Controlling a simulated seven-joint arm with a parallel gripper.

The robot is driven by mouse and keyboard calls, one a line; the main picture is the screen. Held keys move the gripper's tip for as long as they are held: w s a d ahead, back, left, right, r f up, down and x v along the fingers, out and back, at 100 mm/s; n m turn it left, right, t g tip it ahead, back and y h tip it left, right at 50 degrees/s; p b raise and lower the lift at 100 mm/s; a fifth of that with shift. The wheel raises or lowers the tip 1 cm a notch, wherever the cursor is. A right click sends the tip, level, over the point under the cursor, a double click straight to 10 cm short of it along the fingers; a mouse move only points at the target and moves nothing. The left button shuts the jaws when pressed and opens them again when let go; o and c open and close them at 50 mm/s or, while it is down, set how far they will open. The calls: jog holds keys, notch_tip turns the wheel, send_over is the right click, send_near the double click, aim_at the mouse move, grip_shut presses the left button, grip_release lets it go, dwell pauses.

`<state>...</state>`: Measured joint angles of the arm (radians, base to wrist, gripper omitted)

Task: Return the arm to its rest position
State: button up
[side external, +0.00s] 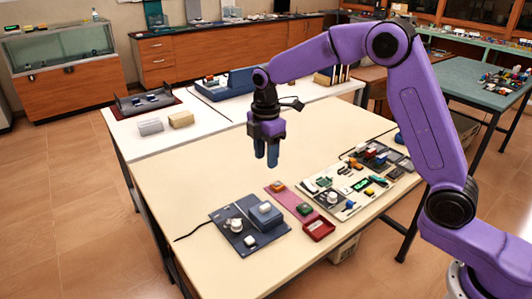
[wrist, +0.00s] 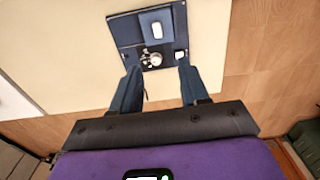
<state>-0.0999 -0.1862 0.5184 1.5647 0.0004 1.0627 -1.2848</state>
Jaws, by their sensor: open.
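My purple arm reaches in from the right in the side view. My gripper (side external: 266,155) hangs above the cream table (side external: 190,185), pointing down, with nothing between its blue fingers. In the wrist view my gripper (wrist: 158,88) shows its two fingers well apart, with open space between them. Beyond the fingertips lies a dark board (wrist: 127,30) with a blue block, a white piece on top and a round metal knob. The same dark board (side external: 222,216) lies near the table's front left edge in the side view, below and apart from my gripper.
A pink board (side external: 283,196) and a red tray (side external: 319,229) lie beside the dark board. Several small parts on boards (side external: 360,185) fill the table's right side. A white table (side external: 140,130) behind holds boxes. The cream table's middle left is clear.

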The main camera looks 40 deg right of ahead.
dwell(0.3)
jog(key=s+d+r+m, duration=0.1)
jog(key=s+d, duration=0.3)
jog(key=s, duration=1.4)
jog(key=s+d+m, duration=0.3)
jog(key=s+m, duration=0.1)
jog(key=s, duration=1.4)
jog(key=shift+s+d+r, duration=0.35)
jog(key=shift+r, duration=0.05)
